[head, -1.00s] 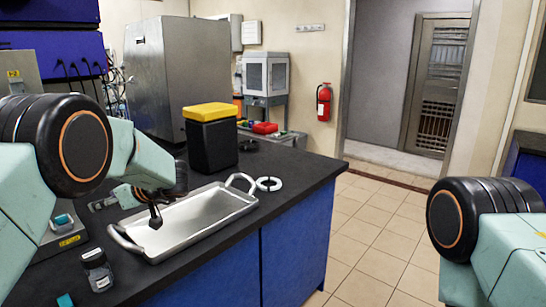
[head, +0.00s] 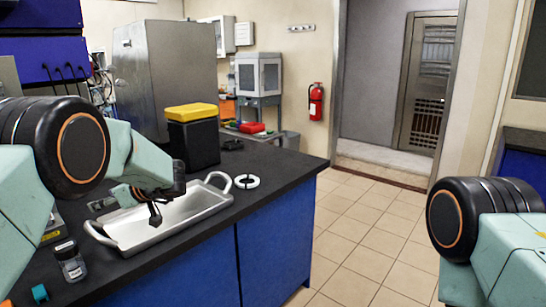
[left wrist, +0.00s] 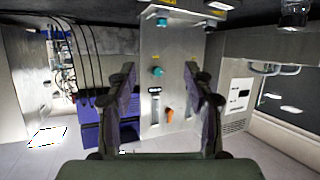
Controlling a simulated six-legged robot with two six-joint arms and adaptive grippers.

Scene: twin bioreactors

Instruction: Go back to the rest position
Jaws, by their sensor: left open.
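My left gripper (head: 155,215) hangs over the metal tray (head: 160,222) in the head view, small and dark there. In the left wrist view its two fingers (left wrist: 160,72) stand wide apart with nothing between them. A grey panel with teal knobs and an orange one (left wrist: 168,115) shows beyond the fingers. My right arm shows at the right of the head view, but its gripper is out of the picture.
The tray stands on a black-topped blue counter (head: 272,180). Tiled floor (head: 355,235) is open to the right. A red fire extinguisher (head: 316,102) hangs on the wall.

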